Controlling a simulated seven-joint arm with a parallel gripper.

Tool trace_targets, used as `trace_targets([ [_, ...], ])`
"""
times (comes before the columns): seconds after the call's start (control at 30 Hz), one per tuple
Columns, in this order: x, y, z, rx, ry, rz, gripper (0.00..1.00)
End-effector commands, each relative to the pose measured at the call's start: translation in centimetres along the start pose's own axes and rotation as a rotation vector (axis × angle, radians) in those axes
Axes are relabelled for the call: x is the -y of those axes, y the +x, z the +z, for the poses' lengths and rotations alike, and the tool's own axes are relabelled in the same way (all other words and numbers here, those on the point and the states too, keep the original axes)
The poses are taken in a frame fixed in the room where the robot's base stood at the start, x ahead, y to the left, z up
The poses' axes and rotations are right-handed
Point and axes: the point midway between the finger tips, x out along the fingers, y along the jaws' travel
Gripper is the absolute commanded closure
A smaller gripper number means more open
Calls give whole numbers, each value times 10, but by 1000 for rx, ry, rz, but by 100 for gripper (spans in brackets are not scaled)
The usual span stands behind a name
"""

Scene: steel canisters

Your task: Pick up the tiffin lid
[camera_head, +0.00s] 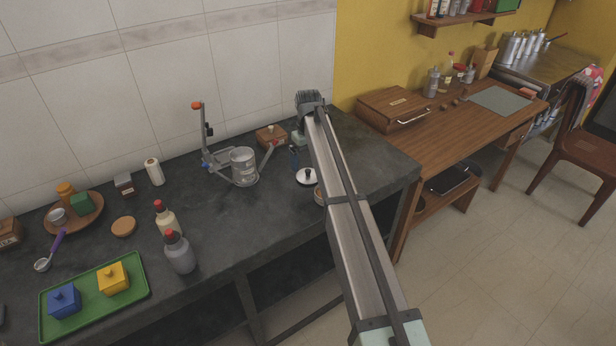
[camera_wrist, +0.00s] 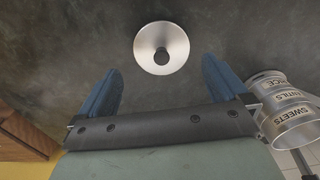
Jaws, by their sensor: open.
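The tiffin lid is a round, shiny metal disc with a dark knob; it lies on the dark counter in the head view (camera_head: 304,180) and in the wrist view (camera_wrist: 146,48). My gripper has blue fingers and is open and empty in the wrist view (camera_wrist: 162,72). The lid appears just beyond the fingertips, centred between them, not between the jaws. In the head view my gripper (camera_head: 294,156) is just behind and left of the lid, partly hidden by my arm. The stacked steel tiffin (camera_head: 243,167) stands left of the lid; its labelled tiers show at right in the wrist view (camera_wrist: 292,112).
A wooden box (camera_head: 271,136) stands behind my gripper. Two bottles (camera_head: 180,254) and a green tray (camera_head: 95,310) are further left. The counter right of my arm is clear.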

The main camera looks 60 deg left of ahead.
Motion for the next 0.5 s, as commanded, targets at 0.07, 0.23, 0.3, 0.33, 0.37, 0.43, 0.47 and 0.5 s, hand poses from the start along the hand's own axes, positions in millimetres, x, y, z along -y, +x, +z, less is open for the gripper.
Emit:
trace_targets([
  [0.07,0,4,0,0,0,0,0],
  [0.23,2,22,2,2,0,-1,0],
  [0.3,3,31,2,2,0,-1,0],
  [0.33,3,36,2,1,0,-1,0],
  [0.37,2,40,2,2,0,-1,0],
  [0.43,2,47,2,2,0,-1,0],
  [0.47,2,49,2,1,0,-1,0],
  [0.5,2,50,2,1,0,0,0],
])
